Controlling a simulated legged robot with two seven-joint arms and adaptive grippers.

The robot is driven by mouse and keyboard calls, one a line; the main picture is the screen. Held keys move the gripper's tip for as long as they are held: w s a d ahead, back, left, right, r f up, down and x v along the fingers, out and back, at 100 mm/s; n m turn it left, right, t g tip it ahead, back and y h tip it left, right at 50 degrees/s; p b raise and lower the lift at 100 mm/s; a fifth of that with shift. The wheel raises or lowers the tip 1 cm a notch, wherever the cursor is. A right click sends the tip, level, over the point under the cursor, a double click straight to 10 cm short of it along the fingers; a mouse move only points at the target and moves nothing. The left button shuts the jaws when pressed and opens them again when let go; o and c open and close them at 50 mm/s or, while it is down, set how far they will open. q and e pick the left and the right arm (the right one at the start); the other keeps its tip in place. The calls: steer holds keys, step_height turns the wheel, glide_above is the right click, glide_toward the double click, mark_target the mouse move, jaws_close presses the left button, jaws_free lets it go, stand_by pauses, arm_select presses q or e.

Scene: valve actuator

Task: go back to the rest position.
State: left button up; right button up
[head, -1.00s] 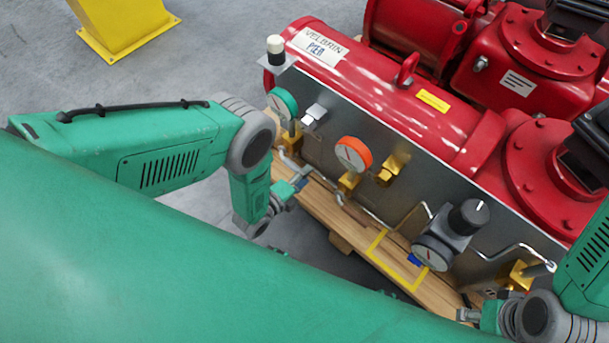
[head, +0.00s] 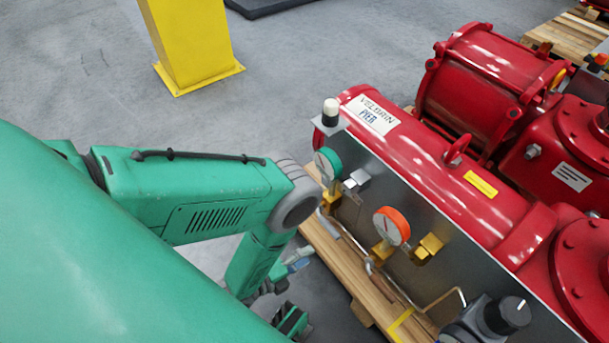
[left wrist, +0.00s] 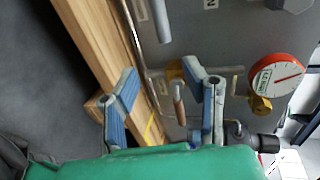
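The red valve actuator (head: 430,165) with its grey panel (head: 440,272) fills the right of the head view. My left gripper (head: 297,263) is low in front of the panel's left end, partly hidden by my arm. In the left wrist view its two blue-grey fingers (left wrist: 165,85) stand wide apart with nothing clamped between them. A brown-tipped lever (left wrist: 178,100) shows between the fingers; I cannot tell how far behind them it is. My right gripper is outside both views.
The panel carries a green-rimmed gauge (head: 328,165), an orange gauge (head: 391,226), brass fittings and thin pipes. A wooden pallet (head: 340,262) lies beneath. A yellow post (head: 190,40) stands at the back left. Grey floor (head: 80,75) is clear around it.

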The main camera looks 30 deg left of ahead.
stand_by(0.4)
arm_select(q)
steer(key=a+r+n+g+y, duration=0.35)
steer(key=a+n+g, duration=0.3)
steer(key=n, duration=0.35)
steer(key=s+r+n+g+y+p, duration=0.1)
steer(key=s+r+n+g+y, duration=0.1)
steer(key=s+r+n+g, duration=0.8)
steer(key=s+r+n+t+p, duration=0.1)
steer(key=s+r+t+p, duration=0.2)
steer(key=r+p, duration=1.2)
steer(key=shift+s+a+r+n, duration=0.25)
steer(key=shift+a+r, duration=0.2)
steer(key=shift+r, duration=0.35)
steer(key=shift+w, duration=0.15)
